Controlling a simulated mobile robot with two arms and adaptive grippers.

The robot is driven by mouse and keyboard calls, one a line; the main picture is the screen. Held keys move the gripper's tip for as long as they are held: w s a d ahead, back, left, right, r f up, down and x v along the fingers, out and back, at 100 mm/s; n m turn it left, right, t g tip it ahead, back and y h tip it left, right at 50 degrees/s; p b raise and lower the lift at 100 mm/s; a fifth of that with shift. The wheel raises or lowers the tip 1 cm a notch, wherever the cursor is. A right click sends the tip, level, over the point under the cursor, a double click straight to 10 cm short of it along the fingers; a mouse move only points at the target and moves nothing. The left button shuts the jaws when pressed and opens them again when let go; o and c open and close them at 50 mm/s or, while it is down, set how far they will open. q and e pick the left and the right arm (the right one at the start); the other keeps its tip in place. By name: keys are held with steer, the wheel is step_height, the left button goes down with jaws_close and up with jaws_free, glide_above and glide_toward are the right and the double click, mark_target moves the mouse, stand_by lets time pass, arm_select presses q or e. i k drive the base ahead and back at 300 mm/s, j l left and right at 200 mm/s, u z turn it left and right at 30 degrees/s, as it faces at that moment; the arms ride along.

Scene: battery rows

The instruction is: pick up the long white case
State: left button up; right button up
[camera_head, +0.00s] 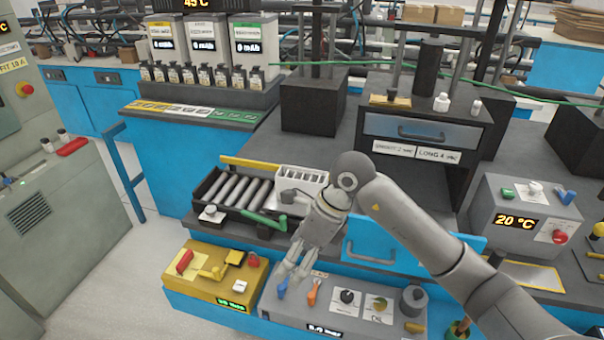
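A white case (300,179) with a row of slots along its top sits at the right end of the roller bed (236,190), behind my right gripper. Its right end is partly covered by my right arm, so its full length is hard to judge. My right gripper (291,272) comes in from the right and points down and forward, above the grey panel in front of the case. Its fingers look parted with nothing between them, and it does not touch the case. My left gripper is not in view.
A green lever (265,219) stands in front of the rollers. A yellow control box (213,275) and a grey panel (342,308) with small levers and knobs line the front edge. A blue drawer (372,238) and a dark cabinet (424,133) lie right of the case.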

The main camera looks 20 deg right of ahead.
mark_target(308, 180)
steer(key=i+l, duration=0.25)
steer(key=i, duration=0.25)
steer(key=i+l, duration=0.25)
steer(key=i, duration=0.2)
